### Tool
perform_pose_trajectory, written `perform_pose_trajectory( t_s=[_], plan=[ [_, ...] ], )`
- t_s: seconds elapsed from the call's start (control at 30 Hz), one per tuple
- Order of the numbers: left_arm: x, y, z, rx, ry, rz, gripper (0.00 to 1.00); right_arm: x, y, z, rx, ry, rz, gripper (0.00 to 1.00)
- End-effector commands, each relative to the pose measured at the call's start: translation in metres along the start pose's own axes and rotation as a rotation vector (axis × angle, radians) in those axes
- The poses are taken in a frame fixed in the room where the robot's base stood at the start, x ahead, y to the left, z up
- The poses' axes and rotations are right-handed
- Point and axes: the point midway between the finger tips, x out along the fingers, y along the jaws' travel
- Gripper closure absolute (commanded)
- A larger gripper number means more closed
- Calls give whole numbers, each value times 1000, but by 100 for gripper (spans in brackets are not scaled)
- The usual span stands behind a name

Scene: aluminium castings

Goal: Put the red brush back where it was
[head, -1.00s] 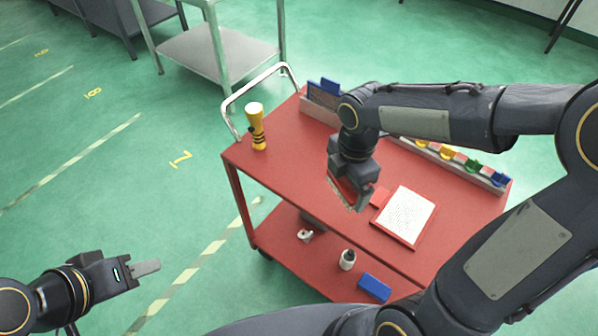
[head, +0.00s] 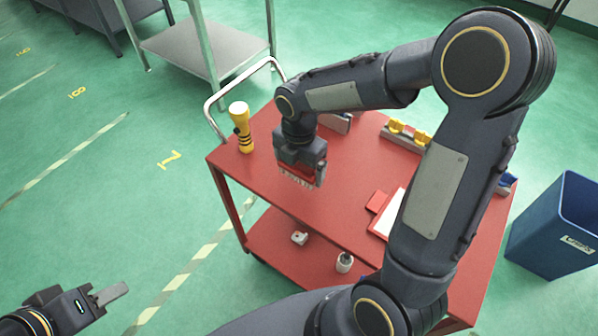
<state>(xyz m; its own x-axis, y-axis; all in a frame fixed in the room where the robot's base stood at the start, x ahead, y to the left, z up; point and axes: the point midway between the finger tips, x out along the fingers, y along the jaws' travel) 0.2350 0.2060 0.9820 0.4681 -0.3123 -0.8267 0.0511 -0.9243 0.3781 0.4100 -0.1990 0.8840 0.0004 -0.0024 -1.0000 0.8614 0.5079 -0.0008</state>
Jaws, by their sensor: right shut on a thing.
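The red brush (head: 297,178) is in my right gripper (head: 302,167), its pale bristles facing down. The gripper is shut on it over the left middle part of the red cart's top (head: 270,192). I cannot tell whether the bristles touch the surface. My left gripper (head: 112,293) is at the lower left, over the green floor and away from the cart; whether its jaws are apart is unclear.
A yellow lamp (head: 241,127) stands on the cart's left corner. Yellow clips (head: 405,131) sit in a rack at the back. A red-edged white board (head: 387,220) is partly behind my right arm. A blue bin (head: 560,225) stands right of the cart.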

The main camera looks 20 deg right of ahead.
Motion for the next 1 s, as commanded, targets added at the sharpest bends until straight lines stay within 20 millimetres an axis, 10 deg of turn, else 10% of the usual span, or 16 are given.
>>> perform_pose_trajectory(
  t_s=[0.87,0.9,1.0],
  plan=[
    [5,-2,3,0,0,0,64,53,9,13,0,0,1,31],
    [4,-2,2,0,0,0,64,52,9,13,0,0,1,7],
    [4,-2,2,0,0,0,64,52,9,13,0,0,1,0]
  ],
)
